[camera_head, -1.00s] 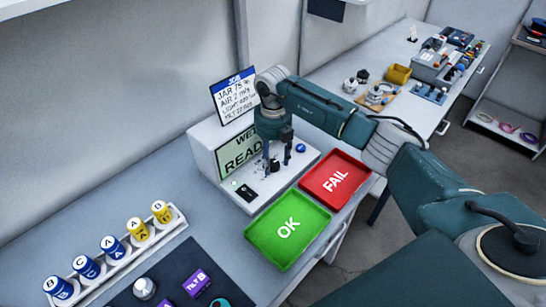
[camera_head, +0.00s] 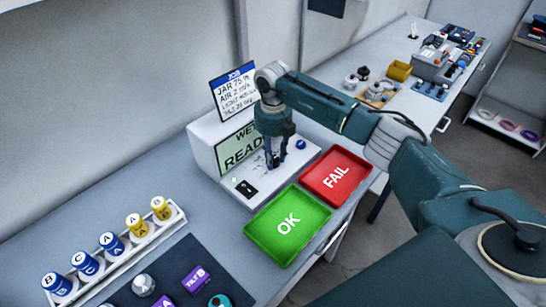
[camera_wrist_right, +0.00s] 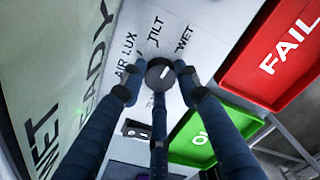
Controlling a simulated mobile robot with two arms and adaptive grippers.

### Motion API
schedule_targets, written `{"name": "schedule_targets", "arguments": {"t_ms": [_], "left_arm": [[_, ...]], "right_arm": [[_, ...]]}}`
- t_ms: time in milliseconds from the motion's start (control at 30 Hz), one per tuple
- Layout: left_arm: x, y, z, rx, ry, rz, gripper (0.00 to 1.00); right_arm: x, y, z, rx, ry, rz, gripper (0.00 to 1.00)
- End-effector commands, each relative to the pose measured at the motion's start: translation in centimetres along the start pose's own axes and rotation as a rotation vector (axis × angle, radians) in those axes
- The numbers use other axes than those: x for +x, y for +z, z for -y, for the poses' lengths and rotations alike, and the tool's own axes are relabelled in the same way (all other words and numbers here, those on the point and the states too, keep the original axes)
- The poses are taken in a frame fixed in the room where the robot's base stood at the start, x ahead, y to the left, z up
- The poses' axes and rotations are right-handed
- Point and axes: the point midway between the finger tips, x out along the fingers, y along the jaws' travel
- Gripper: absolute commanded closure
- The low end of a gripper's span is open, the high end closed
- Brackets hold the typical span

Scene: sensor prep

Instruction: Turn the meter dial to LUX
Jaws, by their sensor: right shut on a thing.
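The meter (camera_head: 205,163) is a white box with a sloped panel and a green screen (camera_head: 240,147), whose visible words are WET and READY. Its dial (camera_wrist_right: 158,70) is a round dark knob with a white mark, ringed by the labels AIR, LUX, TILT and WET. I cannot tell for sure which label the mark points at. My right gripper (camera_head: 273,162) reaches down to the panel and is shut on the dial; its dark fingers (camera_wrist_right: 160,92) surround the knob in the wrist view. In the head view the fingers mostly hide the dial. My left gripper is not in view.
A green OK tray (camera_head: 262,246) and a red FAIL tray (camera_head: 325,196) lie in front of the meter. A blue button (camera_head: 301,144) is on the panel's right. A rack (camera_head: 152,237) of blue and yellow jars and a dark mat (camera_head: 180,265) are at the left.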

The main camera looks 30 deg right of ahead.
Motion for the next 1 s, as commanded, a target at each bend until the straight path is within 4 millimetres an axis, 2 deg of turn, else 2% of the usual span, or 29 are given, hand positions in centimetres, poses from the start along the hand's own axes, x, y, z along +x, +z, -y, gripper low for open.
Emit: {"name": "schedule_targets", "arguments": {"t_ms": [400,1000], "left_arm": [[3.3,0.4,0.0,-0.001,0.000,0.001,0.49],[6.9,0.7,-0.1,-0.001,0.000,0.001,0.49]], "right_arm": [[0.2,0.1,0.1,-0.357,-0.002,0.004,0.95],[0.0,0.2,0.0,-0.922,-0.002,0.006,0.95]]}}
